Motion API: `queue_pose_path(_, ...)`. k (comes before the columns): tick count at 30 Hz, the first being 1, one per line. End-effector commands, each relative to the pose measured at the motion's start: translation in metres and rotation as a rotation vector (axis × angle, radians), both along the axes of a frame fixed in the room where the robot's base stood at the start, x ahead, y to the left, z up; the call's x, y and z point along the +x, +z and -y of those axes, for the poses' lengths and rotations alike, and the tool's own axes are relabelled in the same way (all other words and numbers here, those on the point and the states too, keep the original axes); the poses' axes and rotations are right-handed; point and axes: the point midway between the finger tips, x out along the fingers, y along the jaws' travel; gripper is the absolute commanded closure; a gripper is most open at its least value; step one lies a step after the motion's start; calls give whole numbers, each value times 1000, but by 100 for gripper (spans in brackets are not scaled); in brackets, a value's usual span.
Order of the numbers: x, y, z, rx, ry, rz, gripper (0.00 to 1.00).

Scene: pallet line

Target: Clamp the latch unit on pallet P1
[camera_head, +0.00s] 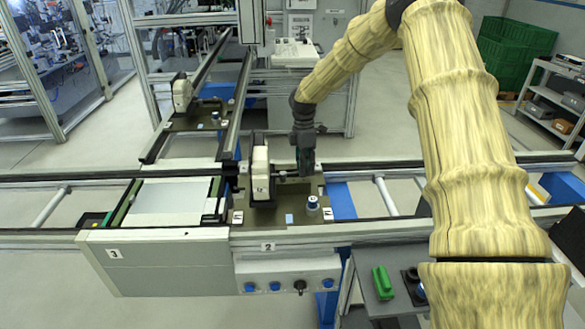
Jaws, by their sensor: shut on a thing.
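A pallet (244,215) with a dark olive top sits on the conveyor above the label 2. I cannot read a pallet name on it. An upright cream and black unit (260,173), which looks like the latch unit, stands on its left half. My gripper (304,172) points down just right of this unit, low over the pallet. It is shut on a small part at the unit's right side; the dark fingers hide most of that part.
A second pallet (178,124) with a similar cream unit (182,92) stands on the back left rail. A grey plate (170,196) lies left of the front pallet. A green block (382,283) is on the shelf at front right.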

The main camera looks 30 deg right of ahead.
Motion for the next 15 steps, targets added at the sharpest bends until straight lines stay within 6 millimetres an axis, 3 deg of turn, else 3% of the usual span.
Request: queue_pose_path(15, -3, 0, 11, -1, 13, 3, 100)
